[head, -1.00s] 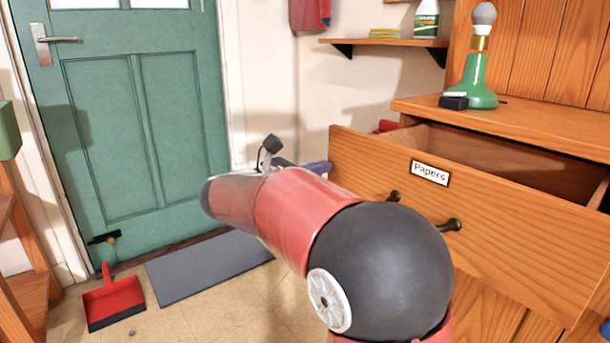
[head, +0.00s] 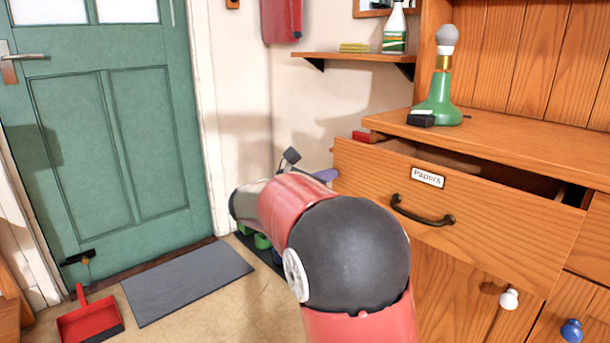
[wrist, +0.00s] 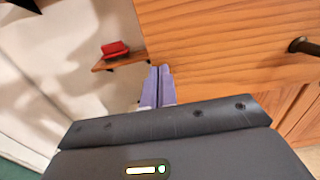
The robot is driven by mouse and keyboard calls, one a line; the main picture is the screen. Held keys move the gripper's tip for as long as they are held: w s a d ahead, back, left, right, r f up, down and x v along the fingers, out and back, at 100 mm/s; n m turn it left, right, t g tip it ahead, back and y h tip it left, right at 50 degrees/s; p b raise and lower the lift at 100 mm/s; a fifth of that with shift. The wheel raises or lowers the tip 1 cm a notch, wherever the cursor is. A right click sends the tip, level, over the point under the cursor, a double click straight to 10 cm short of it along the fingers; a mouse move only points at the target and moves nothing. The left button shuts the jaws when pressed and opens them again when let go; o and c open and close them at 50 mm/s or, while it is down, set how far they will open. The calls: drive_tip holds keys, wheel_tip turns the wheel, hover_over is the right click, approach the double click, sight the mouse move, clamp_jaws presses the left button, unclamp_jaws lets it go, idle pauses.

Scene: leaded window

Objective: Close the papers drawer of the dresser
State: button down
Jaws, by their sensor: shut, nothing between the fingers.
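The papers drawer (head: 470,212) of the wooden dresser (head: 540,135) has a "Papers" label (head: 428,178) and a dark handle (head: 422,212). It stands partly open, with a narrow gap showing behind its front. The drawer front also shows in the wrist view (wrist: 225,50), with the handle end (wrist: 303,46) at the right. My gripper (wrist: 157,72) is shut and empty, its purple fingers at the left edge of the drawer front. In the head view the gripper (head: 326,175) is mostly hidden behind my arm. I cannot tell whether the fingers touch the drawer.
A shelf (head: 350,57) holds a spray bottle (head: 394,30). A green door (head: 110,130), a grey mat (head: 187,280) and a red dustpan (head: 90,318) are at the left.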

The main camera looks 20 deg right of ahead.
drive_tip(key=p+x, duration=0.2)
drive_tip(key=x, duration=0.9)
drive_tip(key=shift+d, duration=0.35)
drive_tip(key=shift+d+r, duration=0.1)
drive_tip(key=shift+r, duration=0.15)
